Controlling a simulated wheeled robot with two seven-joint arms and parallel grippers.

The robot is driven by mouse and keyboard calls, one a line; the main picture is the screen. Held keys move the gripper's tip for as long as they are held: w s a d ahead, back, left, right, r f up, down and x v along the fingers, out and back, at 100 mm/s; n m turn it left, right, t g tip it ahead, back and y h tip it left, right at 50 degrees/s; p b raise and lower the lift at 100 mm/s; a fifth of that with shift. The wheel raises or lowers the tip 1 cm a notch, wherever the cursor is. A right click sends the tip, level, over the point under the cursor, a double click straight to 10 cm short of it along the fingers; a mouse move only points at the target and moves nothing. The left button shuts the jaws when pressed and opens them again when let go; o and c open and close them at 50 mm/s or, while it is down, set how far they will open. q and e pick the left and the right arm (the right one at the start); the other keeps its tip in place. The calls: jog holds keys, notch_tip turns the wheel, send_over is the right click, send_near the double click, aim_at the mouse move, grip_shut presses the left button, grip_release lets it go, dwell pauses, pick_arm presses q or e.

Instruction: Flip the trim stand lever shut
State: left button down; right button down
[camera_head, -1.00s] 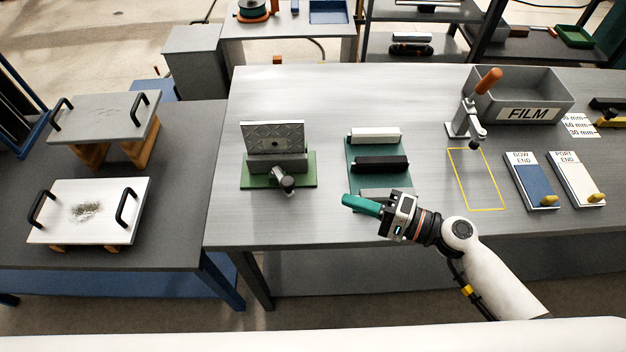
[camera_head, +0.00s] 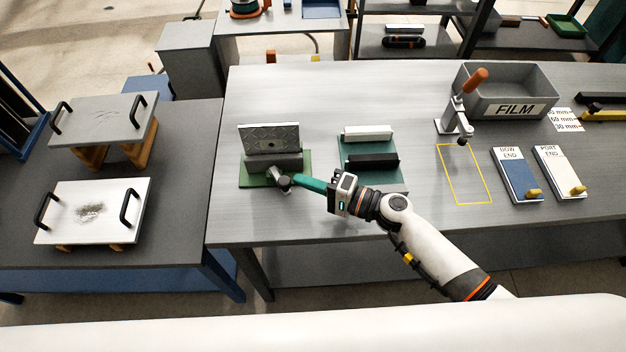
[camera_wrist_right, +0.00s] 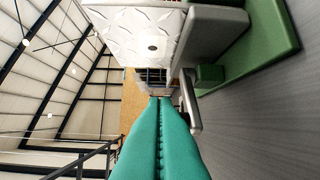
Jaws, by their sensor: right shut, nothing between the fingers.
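The trim stand (camera_head: 264,160) has a green base and a grey block holding an upright patterned plate (camera_head: 270,137). It stands at the left of the steel table. Its lever (camera_head: 281,181), a short grey arm with a dark round end, is at the front of the block. My right gripper (camera_head: 299,180) has teal fingers pressed together, empty, with tips right beside the lever. The wrist view shows the closed fingers (camera_wrist_right: 159,105) pointing at the stand, with a grey lever-like bar (camera_wrist_right: 190,100) just right of the tips. Contact is unclear. My left gripper is out of view.
Bare table lies in front of the stand.

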aim_at(290, 186)
jog(key=shift+s+a+f+m+t+h, duration=0.1)
jog(key=shift+s+a+m+t+h, duration=0.25)
jog(key=shift+m+t, duration=0.2)
jog(key=shift+s+a+m+t+h, duration=0.2)
jog(key=shift+s+m+t+h, duration=0.2)
jog(key=shift+t, duration=0.25)
jog(key=shift+s+a+m+t+h, duration=0.35)
jog(key=shift+a+m+t+h, duration=0.25)
jog(key=shift+m+t+h, duration=0.45)
jog(key=shift+d, duration=0.1)
